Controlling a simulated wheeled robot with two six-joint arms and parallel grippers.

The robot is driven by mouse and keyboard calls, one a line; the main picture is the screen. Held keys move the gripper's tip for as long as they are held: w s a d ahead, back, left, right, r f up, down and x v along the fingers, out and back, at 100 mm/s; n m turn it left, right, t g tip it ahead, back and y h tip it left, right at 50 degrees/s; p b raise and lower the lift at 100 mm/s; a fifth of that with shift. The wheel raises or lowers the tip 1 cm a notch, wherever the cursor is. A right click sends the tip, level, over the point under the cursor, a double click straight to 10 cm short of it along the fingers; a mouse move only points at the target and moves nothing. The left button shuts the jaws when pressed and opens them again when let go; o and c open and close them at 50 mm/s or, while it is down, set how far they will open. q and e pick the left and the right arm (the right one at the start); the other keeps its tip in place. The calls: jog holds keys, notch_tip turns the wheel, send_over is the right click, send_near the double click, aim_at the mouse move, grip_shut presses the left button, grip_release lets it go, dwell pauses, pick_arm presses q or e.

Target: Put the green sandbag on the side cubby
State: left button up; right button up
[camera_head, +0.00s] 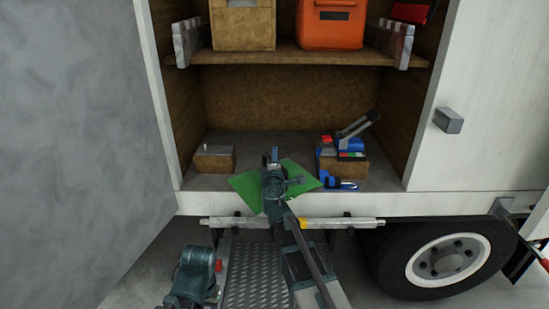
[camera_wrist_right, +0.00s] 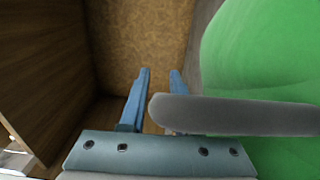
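The green sandbag (camera_head: 246,187) is at the front edge of the lower side cubby (camera_head: 205,182), partly under my right arm, with its near corner overlapping the front sill. My right gripper (camera_head: 272,155) points into the cubby over the bag. In the right wrist view the bag (camera_wrist_right: 265,50) fills the upper right, and its grey strap (camera_wrist_right: 230,115) crosses one blue finger, ending between the two fingers. The fingers (camera_wrist_right: 157,85) look close around the strap, though the contact is hidden. My left gripper does not show; only a left arm part is at the bottom.
A small box (camera_head: 213,160) stands left in the cubby, and blue and red tools (camera_head: 343,155) stand right. The shelf above (camera_head: 290,55) holds a wooden crate (camera_head: 243,28) and an orange case (camera_head: 331,25). The cubby floor behind the bag looks clear. An open door (camera_head: 80,140) is left.

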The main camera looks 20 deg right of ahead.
jog(key=shift+o, duration=1.1)
jog(key=shift+r, duration=0.15)
jog(key=v, duration=1.2)
jog(key=shift+o, duration=0.4)
